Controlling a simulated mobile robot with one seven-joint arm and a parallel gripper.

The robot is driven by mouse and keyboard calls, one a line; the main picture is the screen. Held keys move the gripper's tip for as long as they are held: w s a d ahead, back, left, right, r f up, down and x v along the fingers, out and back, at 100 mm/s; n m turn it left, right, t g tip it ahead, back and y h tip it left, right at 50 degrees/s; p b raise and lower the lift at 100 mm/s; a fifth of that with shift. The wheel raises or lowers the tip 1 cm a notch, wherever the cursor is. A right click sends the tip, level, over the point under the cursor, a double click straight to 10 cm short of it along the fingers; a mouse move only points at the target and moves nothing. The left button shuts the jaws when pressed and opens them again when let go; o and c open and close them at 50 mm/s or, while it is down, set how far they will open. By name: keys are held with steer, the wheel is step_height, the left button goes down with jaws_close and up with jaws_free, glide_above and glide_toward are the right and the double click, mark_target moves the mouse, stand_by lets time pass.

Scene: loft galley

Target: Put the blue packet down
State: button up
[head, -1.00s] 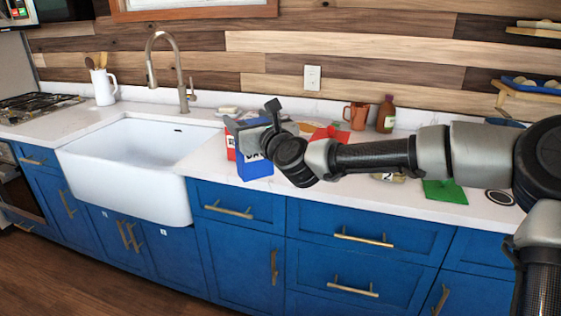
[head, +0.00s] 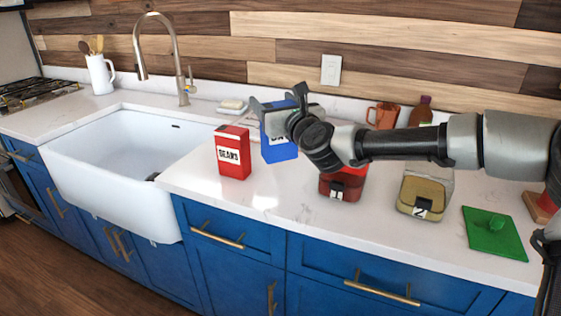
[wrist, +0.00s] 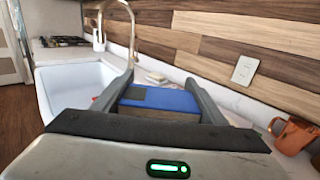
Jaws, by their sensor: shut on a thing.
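The blue packet (head: 277,142) is upright between the fingers of my gripper (head: 280,106), behind and right of the red BEANS box. My gripper is shut on its upper part. In the wrist view, the packet's blue top (wrist: 160,98) lies between the two dark fingers. Its lower edge is close to the white counter (head: 225,205); I cannot tell whether it touches. My gripper and wrist cover part of its right side and top.
The red BEANS box (head: 233,153) stands just left of the packet. The sink (head: 120,150) is further left. A red container marked 1 (head: 343,184), a tan container marked 2 (head: 424,195) and a green board (head: 494,234) stand right. A copper mug (head: 383,115) stands behind.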

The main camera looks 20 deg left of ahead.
step_height(320, 180, down, 9)
steer(key=b, duration=0.2)
steer(key=shift+s+f, duration=0.1)
steer(key=shift+f, duration=0.05)
steer(key=o, duration=1.4)
steer(key=shift+o, duration=0.2)
steer(key=p, duration=0.2)
glide_toward(282, 145)
steer(key=x, duration=0.4)
